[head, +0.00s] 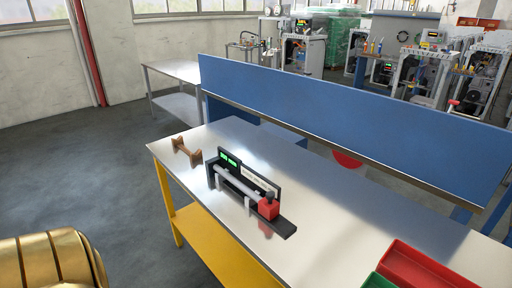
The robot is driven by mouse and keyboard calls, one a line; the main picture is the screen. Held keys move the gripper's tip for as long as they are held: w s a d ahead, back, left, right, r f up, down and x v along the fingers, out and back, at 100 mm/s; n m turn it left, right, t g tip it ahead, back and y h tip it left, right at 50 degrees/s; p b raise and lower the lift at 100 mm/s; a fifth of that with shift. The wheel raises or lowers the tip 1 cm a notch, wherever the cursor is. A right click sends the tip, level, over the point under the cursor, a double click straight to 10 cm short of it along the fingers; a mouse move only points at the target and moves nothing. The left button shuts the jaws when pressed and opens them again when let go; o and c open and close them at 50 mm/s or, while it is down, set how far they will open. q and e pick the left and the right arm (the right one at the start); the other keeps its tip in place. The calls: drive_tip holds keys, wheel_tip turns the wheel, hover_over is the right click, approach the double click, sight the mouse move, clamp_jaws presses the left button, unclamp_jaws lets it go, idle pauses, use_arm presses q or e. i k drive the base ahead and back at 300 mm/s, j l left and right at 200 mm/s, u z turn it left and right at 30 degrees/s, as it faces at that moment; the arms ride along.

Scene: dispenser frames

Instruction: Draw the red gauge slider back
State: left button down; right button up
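The red gauge slider (268,208) is a red block with a dark knob on top. It sits at the near right end of a dark gauge (287,228) on the metal table. The gauge has a grey rod (238,187) along it and a black back panel with green displays (229,159) at its far left end. A rounded gold part of my own body shows at the lower left. Neither gripper is in view.
A wooden cradle (187,152) stands on the table left of the gauge. Red (420,268) and green (376,281) bins sit at the lower right. A blue panel (350,117) runs along the table's back edge. The table between gauge and bins is clear.

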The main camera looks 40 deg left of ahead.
sight(268, 207)
drive_tip(key=k+j+u, duration=0.1)
drive_tip(key=u, duration=0.35)
drive_tip(key=k+j+u, duration=0.1)
drive_tip(key=j+u, duration=0.15)
drive_tip(key=u, duration=0.2)
drive_tip(key=j+u, duration=0.25)
drive_tip(key=u, duration=0.2)
drive_tip(key=k, duration=0.05)
